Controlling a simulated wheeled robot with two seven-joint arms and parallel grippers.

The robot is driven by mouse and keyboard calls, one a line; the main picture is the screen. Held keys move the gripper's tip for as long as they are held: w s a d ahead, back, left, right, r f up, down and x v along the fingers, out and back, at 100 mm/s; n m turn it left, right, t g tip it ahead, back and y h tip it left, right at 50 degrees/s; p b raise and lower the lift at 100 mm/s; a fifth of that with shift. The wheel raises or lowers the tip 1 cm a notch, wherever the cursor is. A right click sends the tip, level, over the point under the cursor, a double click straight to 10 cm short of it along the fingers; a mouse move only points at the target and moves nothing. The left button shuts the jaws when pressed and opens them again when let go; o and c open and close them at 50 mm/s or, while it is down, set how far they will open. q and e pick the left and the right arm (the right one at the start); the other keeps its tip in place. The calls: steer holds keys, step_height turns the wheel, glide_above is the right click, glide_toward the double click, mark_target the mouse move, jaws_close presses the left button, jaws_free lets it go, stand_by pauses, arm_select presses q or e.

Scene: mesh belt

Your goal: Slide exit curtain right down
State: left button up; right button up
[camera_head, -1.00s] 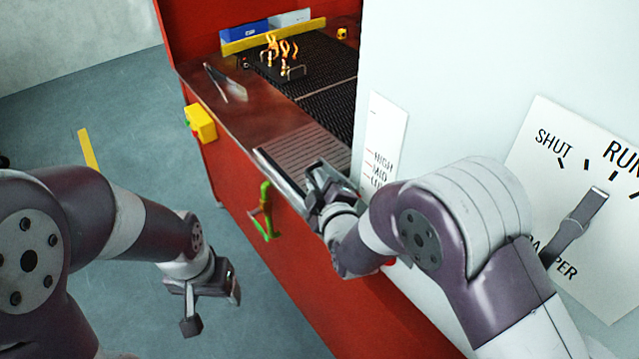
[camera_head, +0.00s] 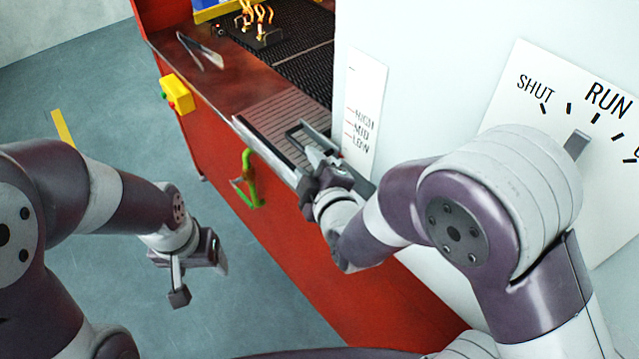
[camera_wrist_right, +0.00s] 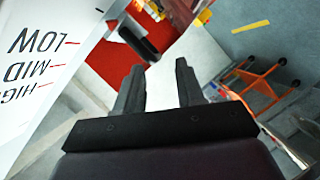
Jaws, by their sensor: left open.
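A white scale plate (camera_head: 362,115) marked HIGH, MID and LOW stands on the pale machine wall; it also shows in the right wrist view (camera_wrist_right: 45,60). I cannot clearly make out the curtain itself. My right gripper (camera_head: 305,160) is beside the plate's lower end, over the slatted exit end of the machine. In the right wrist view its two fingers (camera_wrist_right: 160,82) are apart with nothing seen between them. A black handle-like bar (camera_wrist_right: 138,44) lies just beyond the fingertips, apart from them in the picture. My left gripper (camera_head: 190,275) hangs open and empty over the floor.
A red machine body (camera_head: 290,240) carries a green handle (camera_head: 248,182) and yellow button box (camera_head: 176,92). A damper dial (camera_head: 560,110) is at right. An orange cart (camera_wrist_right: 262,75) stands on the floor.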

steer(key=v, duration=0.6)
steer(key=shift+s, duration=0.2)
